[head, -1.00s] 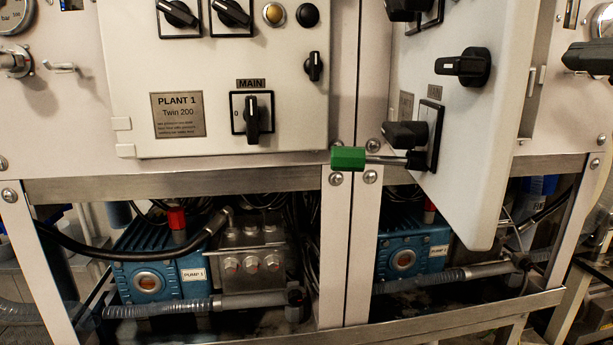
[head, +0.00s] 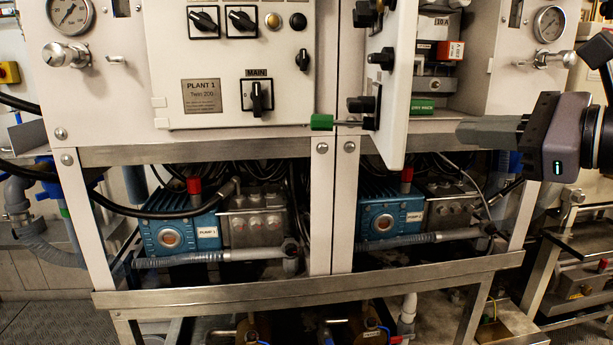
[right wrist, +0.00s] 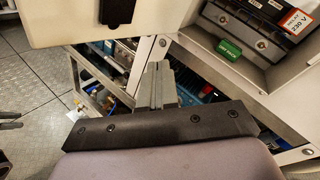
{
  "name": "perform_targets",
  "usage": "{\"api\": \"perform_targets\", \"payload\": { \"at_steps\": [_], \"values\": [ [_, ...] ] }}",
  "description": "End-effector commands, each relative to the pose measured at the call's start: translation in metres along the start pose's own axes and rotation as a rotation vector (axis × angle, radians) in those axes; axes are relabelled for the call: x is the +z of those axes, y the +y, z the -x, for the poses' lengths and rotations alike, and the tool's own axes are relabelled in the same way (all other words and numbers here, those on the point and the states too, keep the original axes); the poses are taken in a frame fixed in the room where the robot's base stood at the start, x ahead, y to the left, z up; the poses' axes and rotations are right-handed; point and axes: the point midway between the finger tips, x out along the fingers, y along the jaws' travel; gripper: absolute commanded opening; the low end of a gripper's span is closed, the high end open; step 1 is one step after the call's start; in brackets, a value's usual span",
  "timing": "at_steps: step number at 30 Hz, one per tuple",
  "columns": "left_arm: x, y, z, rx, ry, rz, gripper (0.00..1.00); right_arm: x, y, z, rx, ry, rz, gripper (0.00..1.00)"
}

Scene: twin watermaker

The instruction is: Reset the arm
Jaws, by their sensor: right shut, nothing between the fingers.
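My right gripper (head: 462,132) comes in from the right in the head view. Its fingers are shut with nothing between them, and they point left, in front of the right-hand cabinet and apart from the door. In the right wrist view the closed fingers (right wrist: 157,75) point up the picture toward the steel frame. My left gripper is out of view.
The pumps (head: 180,225) sit below the steel rail (head: 200,152).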

Motion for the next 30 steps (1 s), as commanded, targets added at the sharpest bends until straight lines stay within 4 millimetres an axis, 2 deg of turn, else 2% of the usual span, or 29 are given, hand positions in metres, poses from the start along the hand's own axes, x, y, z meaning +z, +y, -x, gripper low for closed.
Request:
{"api": "perform_targets", "payload": {
  "at_steps": [1,3,7,9,13,17,20,23,26,27,29,30],
  "values": [
    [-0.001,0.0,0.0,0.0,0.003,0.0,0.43,-0.008,0.024,-0.014,0.087,-0.046,-0.103,0.0],
    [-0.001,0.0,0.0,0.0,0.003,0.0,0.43,-0.013,0.052,-0.027,0.193,-0.12,-0.256,0.0],
    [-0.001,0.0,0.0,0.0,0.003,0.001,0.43,-0.022,0.095,-0.042,0.354,-0.25,-0.591,0.0],
    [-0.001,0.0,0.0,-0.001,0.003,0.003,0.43,-0.027,0.11,-0.046,0.416,-0.313,-0.789,0.0],
    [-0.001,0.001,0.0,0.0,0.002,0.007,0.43,-0.045,0.128,-0.051,0.481,-0.416,-1.182,0.0],
    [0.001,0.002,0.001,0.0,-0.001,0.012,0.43,-0.078,0.138,-0.055,0.476,-0.498,-1.599,0.0],
    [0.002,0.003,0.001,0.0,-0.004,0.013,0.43,-0.116,0.145,-0.058,0.42,-0.545,-1.929,0.0],
    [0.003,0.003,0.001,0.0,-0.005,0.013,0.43,-0.163,0.159,-0.059,0.313,-0.577,-2.259,0.0],
    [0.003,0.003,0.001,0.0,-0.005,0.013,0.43,-0.217,0.184,-0.055,0.155,-0.591,-2.586,0.0],
    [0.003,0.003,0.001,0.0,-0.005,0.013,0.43,-0.239,0.197,-0.052,0.076,-0.591,-2.713,0.0],
    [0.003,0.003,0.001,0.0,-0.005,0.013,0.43,-0.272,0.221,-0.045,-0.059,-0.586,-2.898,0.0],
    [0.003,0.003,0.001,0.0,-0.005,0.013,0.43,-0.294,0.239,-0.04,-0.161,-0.579,-3.013,0.0]
  ]
}}
